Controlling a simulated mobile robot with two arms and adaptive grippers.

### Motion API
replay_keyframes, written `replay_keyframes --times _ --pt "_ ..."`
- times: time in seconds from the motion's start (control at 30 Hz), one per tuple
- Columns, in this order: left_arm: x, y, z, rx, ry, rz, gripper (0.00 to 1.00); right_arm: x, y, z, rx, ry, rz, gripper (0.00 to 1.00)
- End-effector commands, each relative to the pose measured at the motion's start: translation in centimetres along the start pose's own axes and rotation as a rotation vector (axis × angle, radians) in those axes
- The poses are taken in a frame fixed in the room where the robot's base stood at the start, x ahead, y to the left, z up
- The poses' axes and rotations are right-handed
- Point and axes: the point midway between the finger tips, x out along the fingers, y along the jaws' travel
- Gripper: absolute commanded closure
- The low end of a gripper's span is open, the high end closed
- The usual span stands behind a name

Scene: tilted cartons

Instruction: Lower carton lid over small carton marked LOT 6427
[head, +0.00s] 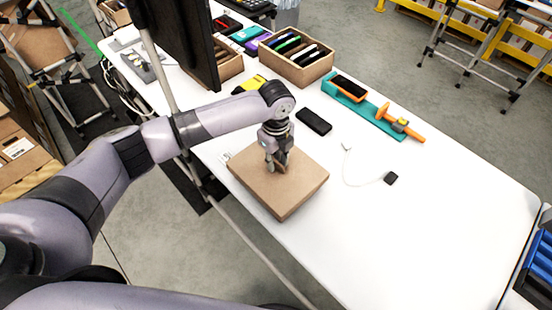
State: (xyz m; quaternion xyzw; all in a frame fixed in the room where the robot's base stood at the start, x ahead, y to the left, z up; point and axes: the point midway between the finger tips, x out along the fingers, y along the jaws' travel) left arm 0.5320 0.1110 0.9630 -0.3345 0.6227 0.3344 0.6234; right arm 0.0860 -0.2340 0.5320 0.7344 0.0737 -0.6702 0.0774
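A brown carton (262,181) with a flat top stands near the front left edge of the white table. From this angle I cannot tell the lid from the carton below it, and no LOT 6427 marking is readable. My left gripper (277,166) comes down from above onto the middle of the flat top, fingers pointing down. The fingertips are at or very close to the top surface; whether they pinch anything there is too small to tell. My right gripper is not in view.
A black phone (314,121) lies behind the carton. A cable with a small black block (391,178) lies to the right. A teal tray (374,110) and an open carton of devices (297,61) stand farther back. A monitor (180,35) rises at back left. The right tabletop is clear.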

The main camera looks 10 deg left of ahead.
Motion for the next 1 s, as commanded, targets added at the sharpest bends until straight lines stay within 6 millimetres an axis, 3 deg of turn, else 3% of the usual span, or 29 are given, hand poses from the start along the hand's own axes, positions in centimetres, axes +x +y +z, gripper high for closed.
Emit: replay_keyframes --times 0.33,0.47,0.8,1.0 --pt "-0.1 0.0 0.0 0.000 0.000 0.000 0.72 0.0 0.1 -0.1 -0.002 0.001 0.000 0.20" --pt "-1.0 -0.1 0.0 0.000 -0.001 -0.002 0.72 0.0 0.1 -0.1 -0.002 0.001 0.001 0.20" --pt "-7.8 -0.1 0.1 0.000 -0.001 -0.004 0.72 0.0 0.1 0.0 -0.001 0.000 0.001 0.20" --pt "-10.9 -0.1 0.0 0.001 -0.001 -0.002 0.72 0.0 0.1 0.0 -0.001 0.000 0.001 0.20"
